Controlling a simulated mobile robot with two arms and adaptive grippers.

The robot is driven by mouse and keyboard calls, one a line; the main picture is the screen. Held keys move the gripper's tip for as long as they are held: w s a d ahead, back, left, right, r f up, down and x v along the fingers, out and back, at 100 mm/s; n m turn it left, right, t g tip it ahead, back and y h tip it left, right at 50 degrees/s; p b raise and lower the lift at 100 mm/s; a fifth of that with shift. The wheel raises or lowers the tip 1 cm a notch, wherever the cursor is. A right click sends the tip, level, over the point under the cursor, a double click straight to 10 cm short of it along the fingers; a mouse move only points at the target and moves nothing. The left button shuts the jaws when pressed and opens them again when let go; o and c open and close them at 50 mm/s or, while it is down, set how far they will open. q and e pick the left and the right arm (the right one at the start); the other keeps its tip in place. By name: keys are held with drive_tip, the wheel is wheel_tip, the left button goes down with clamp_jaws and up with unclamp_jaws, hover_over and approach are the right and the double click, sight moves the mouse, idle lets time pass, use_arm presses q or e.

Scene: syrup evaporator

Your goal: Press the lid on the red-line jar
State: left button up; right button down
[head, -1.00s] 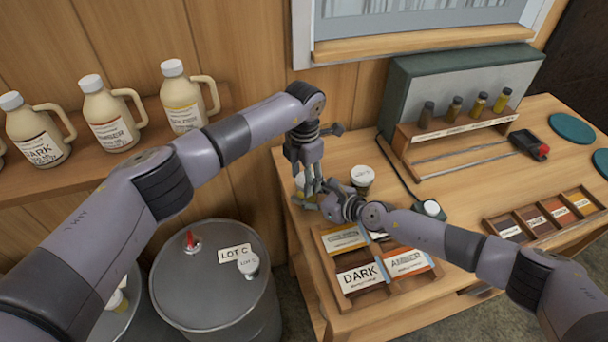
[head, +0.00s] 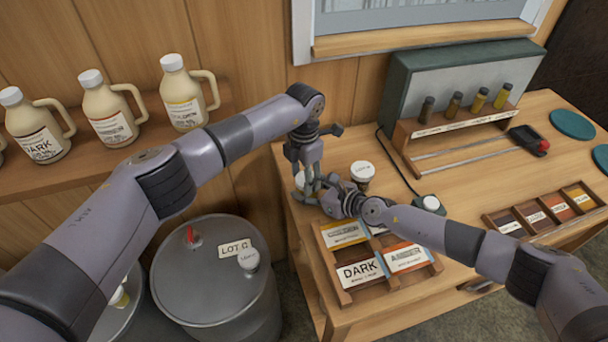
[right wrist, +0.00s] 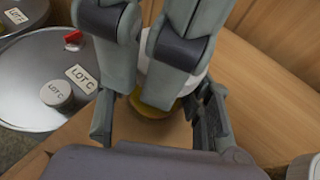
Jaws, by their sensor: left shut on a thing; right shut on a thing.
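A jar (right wrist: 150,108) with yellowish contents stands on the wooden table, between the fingers of my right gripper (right wrist: 158,118). My right gripper is shut on it, low on its side. A white lid (right wrist: 190,84) is at the jar's top, under the fingers of my left gripper (head: 310,188), which is shut on it from above. The fingers hide much of the lid, so I cannot tell whether it sits fully down. No red line shows on the jar. In the head view my two grippers meet at the table's left end and mostly hide the jar.
Another white-lidded jar (head: 362,172) stands just right of my grippers. A label tray (head: 345,299) lies in front, and a small device with a white button (head: 431,204) to the right. A sample rack (head: 405,138) stands behind. A LOT C drum (head: 205,300) is left of the table.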

use_arm(q)
drive_tip(key=shift+f, duration=0.2)
drive_tip(key=shift+s+f, duration=0.1)
drive_tip(key=shift+f, duration=0.1)
drive_tip(key=shift+c, duration=1.3)
drive_tip(key=shift+f, duration=0.15)
drive_tip(key=shift+a+f, duration=0.2)
drive_tip(key=shift+f, duration=0.1)
drive_tip(key=shift+d+r+g+y, duration=0.3)
drive_tip(key=shift+g+y, duration=0.1)
drive_tip(key=shift+y, duration=0.1)
drive_tip(key=shift+r, duration=0.2)
